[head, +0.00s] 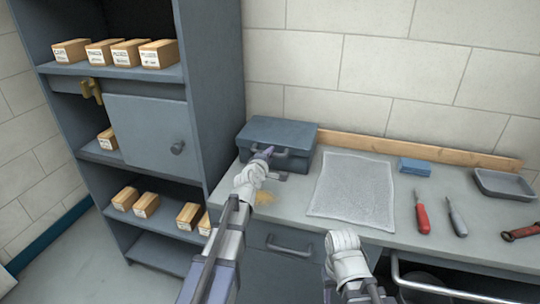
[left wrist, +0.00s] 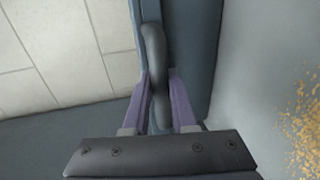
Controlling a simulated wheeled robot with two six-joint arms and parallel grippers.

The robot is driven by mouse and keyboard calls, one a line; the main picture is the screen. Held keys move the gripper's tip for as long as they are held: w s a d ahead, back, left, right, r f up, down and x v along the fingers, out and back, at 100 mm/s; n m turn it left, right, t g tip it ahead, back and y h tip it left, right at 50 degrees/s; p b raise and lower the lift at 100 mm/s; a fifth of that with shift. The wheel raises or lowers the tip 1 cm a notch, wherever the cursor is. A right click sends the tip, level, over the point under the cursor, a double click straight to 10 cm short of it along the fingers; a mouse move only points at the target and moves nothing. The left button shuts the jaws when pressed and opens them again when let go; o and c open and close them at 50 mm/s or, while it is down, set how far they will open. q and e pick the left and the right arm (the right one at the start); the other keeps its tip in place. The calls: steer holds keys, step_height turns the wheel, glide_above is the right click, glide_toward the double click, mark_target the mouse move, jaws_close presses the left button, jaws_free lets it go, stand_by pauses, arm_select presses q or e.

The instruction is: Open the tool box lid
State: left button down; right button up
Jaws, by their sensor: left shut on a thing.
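The tool box (head: 262,131) is a blue-grey case at the back left of the workbench, against the shelf unit. Its lid looks shut. A dark handle (head: 294,154) is on its front. My left gripper (head: 264,154) is at the box front. In the left wrist view its purple fingers (left wrist: 161,90) are on either side of the dark curved handle (left wrist: 153,45), shut on it. The box front (left wrist: 203,40) shows behind the handle. My right arm's white wrist part (head: 346,256) is over the bench's front edge; its fingers cannot be made out.
A grey textured mat (head: 353,190) lies right of the box. Further right are a blue sponge (head: 415,167), a red-handled tool (head: 422,215), a grey-handled tool (head: 456,217) and a grey tray (head: 508,184). The shelf unit (head: 215,90) stands close on the left.

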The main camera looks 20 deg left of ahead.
arm_select(q)
steer(key=w+r+g+p, duration=0.35)
steer(key=r+p, duration=0.45)
steer(key=p, duration=0.6)
steer(key=w+r+g+p, duration=0.2)
steer(key=r+g+p, duration=0.2)
steer(key=r+p, duration=0.8)
steer(key=w+r+p, duration=0.2)
steer(key=w+p, duration=0.3)
steer(key=w, duration=0.2)
steer(key=w+r+p, duration=0.3)
steer(key=w+p, duration=0.3)
steer(key=w, duration=0.1)
steer(key=shift+w+d+r, duration=0.25)
steer(key=shift+w+d, duration=0.1)
steer(key=shift+w, duration=0.05)
